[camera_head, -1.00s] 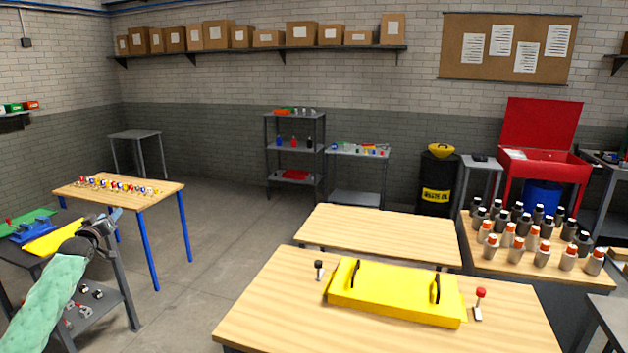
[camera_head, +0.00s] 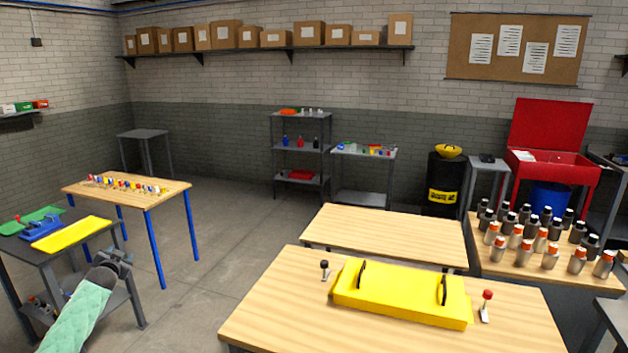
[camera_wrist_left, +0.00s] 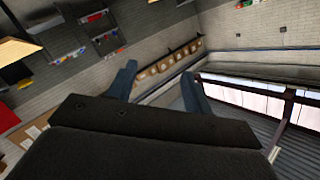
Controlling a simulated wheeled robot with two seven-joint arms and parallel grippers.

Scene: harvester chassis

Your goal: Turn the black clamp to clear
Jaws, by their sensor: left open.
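The black clamp (camera_head: 324,268) is a small lever with a black knob, standing upright on the near wooden table (camera_head: 260,310), just left of a yellow panel (camera_head: 400,292) with two black handles. A similar clamp with a red knob (camera_head: 486,304) stands right of the panel. My left gripper (camera_head: 117,262) is at the lower left of the head view, over the dark side table and far from the black clamp. In the left wrist view its two fingers (camera_wrist_left: 160,88) are apart with nothing between them. My right gripper is not in view.
A second wooden table (camera_head: 380,232) stands behind the near one. Several bottles (camera_head: 540,240) crowd a table at the right. A dark table with green, blue and yellow parts (camera_head: 72,236) is at the left. Open floor (camera_head: 215,265) lies between left and near tables.

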